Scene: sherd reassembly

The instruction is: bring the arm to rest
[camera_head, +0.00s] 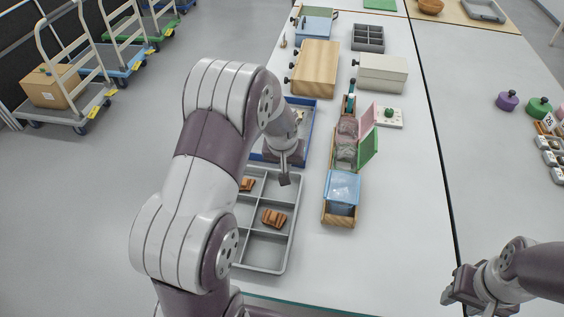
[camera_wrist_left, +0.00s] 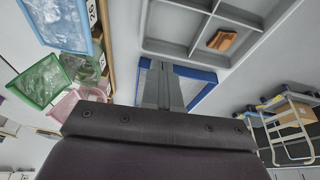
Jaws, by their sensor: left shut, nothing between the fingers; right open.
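My left arm reaches across the head view, and its gripper (camera_head: 285,179) points down over the gap between the grey compartment tray (camera_head: 285,252) and the blue tray (camera_head: 310,133). The left gripper is shut and empty; its closed fingers (camera_wrist_left: 165,85) show in the left wrist view. One brown sherd (camera_head: 273,218) lies in a right-hand compartment of the grey tray. Another sherd (camera_head: 247,184) lies in a farther compartment, partly hidden by my arm. My right gripper (camera_head: 452,288) is open and empty at the lower right, over the white table.
A wooden drawer box (camera_head: 316,67) and a cream box (camera_head: 383,73) stand farther back.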

